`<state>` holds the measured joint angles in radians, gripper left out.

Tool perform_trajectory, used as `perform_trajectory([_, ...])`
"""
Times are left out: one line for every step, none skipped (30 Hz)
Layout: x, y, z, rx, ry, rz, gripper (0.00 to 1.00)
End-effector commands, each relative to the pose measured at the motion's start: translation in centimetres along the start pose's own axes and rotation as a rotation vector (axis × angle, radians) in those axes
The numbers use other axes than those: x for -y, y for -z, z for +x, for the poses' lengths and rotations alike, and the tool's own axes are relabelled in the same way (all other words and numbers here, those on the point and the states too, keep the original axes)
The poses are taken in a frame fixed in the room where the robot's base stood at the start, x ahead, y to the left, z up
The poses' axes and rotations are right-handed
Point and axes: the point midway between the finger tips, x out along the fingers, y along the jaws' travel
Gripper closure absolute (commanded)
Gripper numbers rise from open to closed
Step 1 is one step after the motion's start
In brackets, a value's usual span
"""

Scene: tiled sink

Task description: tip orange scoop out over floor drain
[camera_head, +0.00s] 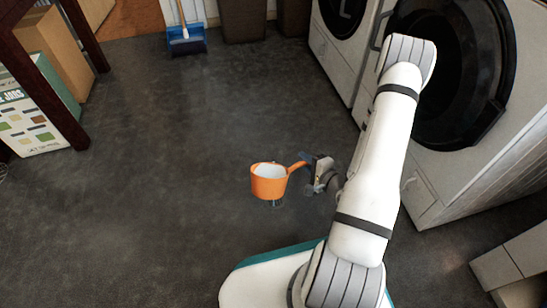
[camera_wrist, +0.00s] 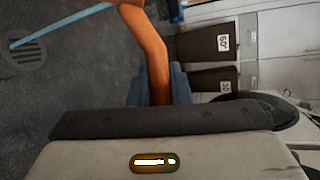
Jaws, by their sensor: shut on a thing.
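The orange scoop (camera_head: 268,187) is held upright above the floor in the head view, with its opening up and a pale interior. I cannot tell whether the pale area is contents or lining. My gripper (camera_head: 317,171) is to its right, shut on the scoop's handle. In the wrist view, the orange handle (camera_wrist: 151,50) rises from between the fingers of my gripper (camera_wrist: 160,85), and most of the bowl is out of frame. A round slotted floor drain (camera_wrist: 27,53) shows at the left there. A small grey patch under the scoop in the head view is mostly hidden.
A thin light-blue strip (camera_wrist: 62,24) ends by the drain in the wrist view. The middle floor is clear.

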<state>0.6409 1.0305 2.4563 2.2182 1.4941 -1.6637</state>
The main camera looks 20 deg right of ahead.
Motion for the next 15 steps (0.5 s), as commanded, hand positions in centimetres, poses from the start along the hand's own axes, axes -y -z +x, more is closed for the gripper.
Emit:
perform_trajectory([0.11,0.03,0.03,0.001,-0.002,0.004,1.00])
perform_trajectory([0.12,0.05,0.04,0.001,-0.004,0.006,1.00])
perform_trajectory([0.11,0.08,0.06,0.001,-0.008,0.008,1.00])
perform_trajectory([0.11,0.10,0.07,0.001,-0.011,0.010,1.00])
perform_trajectory([0.10,0.12,0.09,0.001,-0.014,0.013,1.00])
perform_trajectory([0.11,0.15,0.11,0.001,-0.018,0.016,1.00])
perform_trajectory([0.11,0.17,0.13,0.002,-0.020,0.019,1.00])
perform_trajectory([0.11,0.18,0.14,0.002,-0.022,0.022,1.00])
perform_trajectory([0.10,0.21,0.17,0.003,-0.026,0.025,1.00])
perform_trajectory([0.10,0.22,0.18,0.003,-0.029,0.027,1.00])
perform_trajectory([0.08,0.24,0.20,0.004,-0.033,0.029,1.00])
perform_trajectory([0.08,0.26,0.22,0.004,-0.037,0.033,1.00])
perform_trajectory([0.09,0.29,0.24,0.005,-0.039,0.036,1.00])
perform_trajectory([0.10,0.31,0.25,0.005,-0.041,0.039,1.00])
perform_trajectory([0.12,0.33,0.28,0.005,-0.045,0.042,1.00])
